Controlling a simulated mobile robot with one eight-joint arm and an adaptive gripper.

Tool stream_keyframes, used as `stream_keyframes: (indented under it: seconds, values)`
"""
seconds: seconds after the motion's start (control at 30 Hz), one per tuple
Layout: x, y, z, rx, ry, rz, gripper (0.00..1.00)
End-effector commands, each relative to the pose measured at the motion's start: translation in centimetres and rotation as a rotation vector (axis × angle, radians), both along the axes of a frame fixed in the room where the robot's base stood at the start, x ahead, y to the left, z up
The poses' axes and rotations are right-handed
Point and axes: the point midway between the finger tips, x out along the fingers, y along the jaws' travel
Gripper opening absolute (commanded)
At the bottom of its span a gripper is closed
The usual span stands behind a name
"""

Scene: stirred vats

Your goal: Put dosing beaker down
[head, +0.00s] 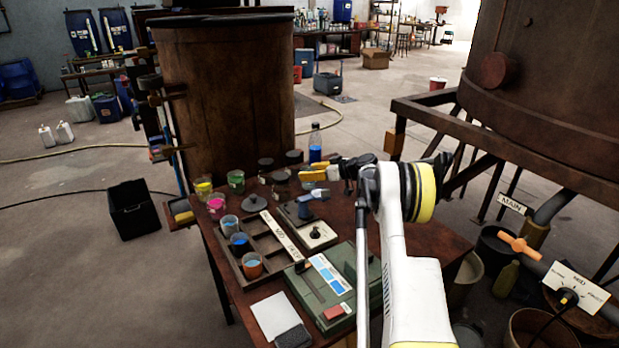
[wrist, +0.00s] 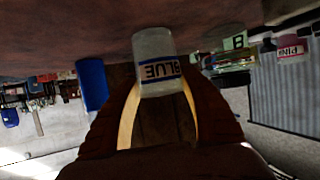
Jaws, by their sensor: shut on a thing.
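The dosing beaker (wrist: 155,48) is a clear, whitish cup with a label reading BLUE, seen upside down in the wrist view. My gripper (wrist: 160,88) is shut on it, one finger on each side. The brown tabletop (wrist: 60,35) lies along the top of that view, close to the beaker's end. I cannot tell whether they touch. In the head view my gripper (head: 313,175) is low over the far part of the table. The held beaker is hard to make out there.
Cups of yellow (head: 204,186), green (head: 236,182) and pink (head: 216,206) stand on the table's left side. A wooden tray (head: 262,248) with blue and orange cups lies nearer. A clear bottle with blue liquid (head: 315,146) stands behind my gripper. A large rusty vat (head: 225,95) rises beyond.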

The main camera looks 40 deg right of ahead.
Motion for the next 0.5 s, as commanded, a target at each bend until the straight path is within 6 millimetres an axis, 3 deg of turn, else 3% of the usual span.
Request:
stream_keyframes:
  seconds: [0.33,0.37,0.4,0.5]
  values:
    - [0.01,0.03,-0.32,0.000,0.000,0.000,0.21]
    - [0.01,0.02,-0.28,0.000,0.000,0.000,0.61]
    - [0.00,0.03,-0.26,0.000,0.000,0.000,0.73]
    - [0.00,0.03,-0.26,0.000,0.000,0.000,0.73]
